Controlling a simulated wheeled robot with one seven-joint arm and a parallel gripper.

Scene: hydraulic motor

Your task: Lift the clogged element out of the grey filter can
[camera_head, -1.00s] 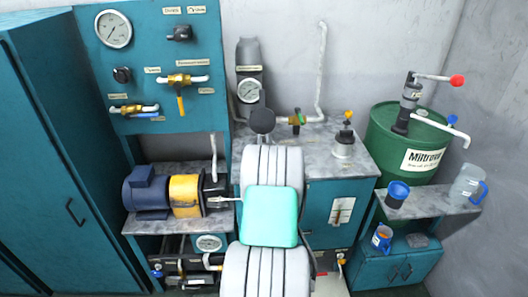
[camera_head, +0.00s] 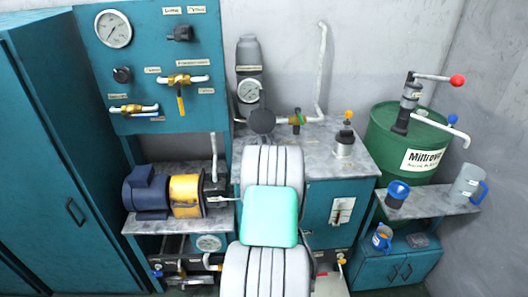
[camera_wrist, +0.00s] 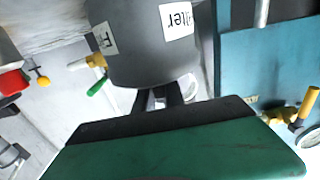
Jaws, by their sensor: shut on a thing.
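The grey filter can (camera_head: 248,50) stands at the back of the grey worktop, left of the upright pipe, in the head view. In the wrist view a large grey can with a "Filter" label (camera_wrist: 177,20) fills the upper middle. My gripper (camera_wrist: 163,97) has its dark fingers at the can's near end. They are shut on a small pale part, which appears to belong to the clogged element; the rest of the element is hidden. In the head view my arm's dark round end is in front of the can's lower part, and the fingers are hidden.
A round gauge (camera_head: 249,91) sits at the can. A brass valve (camera_head: 297,118) and a pipe (camera_head: 321,70) are close on its right. A small pot with a yellow knob (camera_head: 344,142) stands further right. A green drum (camera_head: 405,150) is at the far right.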

